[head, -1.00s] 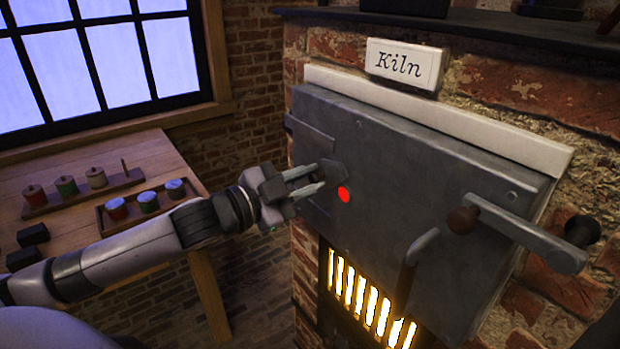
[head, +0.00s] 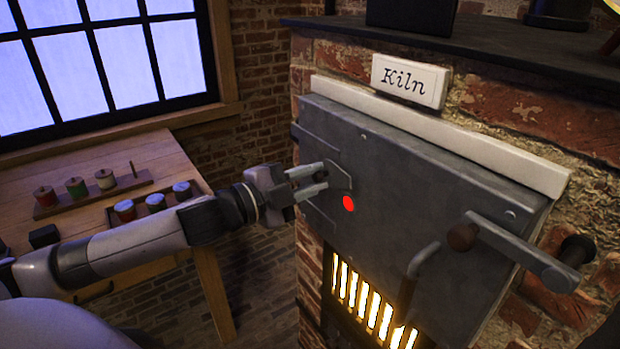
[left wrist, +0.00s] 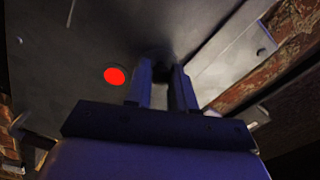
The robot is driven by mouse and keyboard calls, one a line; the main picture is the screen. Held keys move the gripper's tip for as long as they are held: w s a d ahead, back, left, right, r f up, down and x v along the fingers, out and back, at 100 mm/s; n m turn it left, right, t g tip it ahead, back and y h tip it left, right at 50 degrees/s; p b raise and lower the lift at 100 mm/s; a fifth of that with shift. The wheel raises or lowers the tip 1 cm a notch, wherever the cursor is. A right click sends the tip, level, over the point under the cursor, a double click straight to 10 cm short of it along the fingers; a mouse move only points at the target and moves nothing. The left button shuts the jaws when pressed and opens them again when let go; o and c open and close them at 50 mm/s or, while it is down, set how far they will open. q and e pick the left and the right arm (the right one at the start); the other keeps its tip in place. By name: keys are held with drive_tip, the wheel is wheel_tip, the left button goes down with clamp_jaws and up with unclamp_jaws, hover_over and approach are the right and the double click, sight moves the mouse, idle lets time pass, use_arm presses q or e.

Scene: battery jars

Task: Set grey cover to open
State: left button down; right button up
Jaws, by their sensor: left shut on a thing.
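The small grey cover (head: 339,178) is a flat plate on the face of the grey kiln door (head: 420,180). A bright red disc (head: 348,204) lies just below it, fully in sight. My left gripper (head: 322,180) reaches in from the left and is shut on the grey cover. In the left wrist view the two fingertips (left wrist: 162,76) meet the door area, with the red disc (left wrist: 115,76) to their left, uncovered. The held part between the fingers is dark and mostly hidden there. My right gripper is not in view.
A glowing grate (head: 370,305) is below. A wooden table (head: 110,160) with several jars stands left. A "Kiln" sign (head: 409,81) is above.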

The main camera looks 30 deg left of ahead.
use_arm(q)
drive_tip(key=c, duration=0.9)
unclamp_jaws()
drive_tip(key=shift+c, duration=0.2)
drive_tip(key=shift+s, duration=0.15)
drive_tip(key=shift+b+v, duration=0.4)
drive_tip(key=shift+v, duration=3.05)
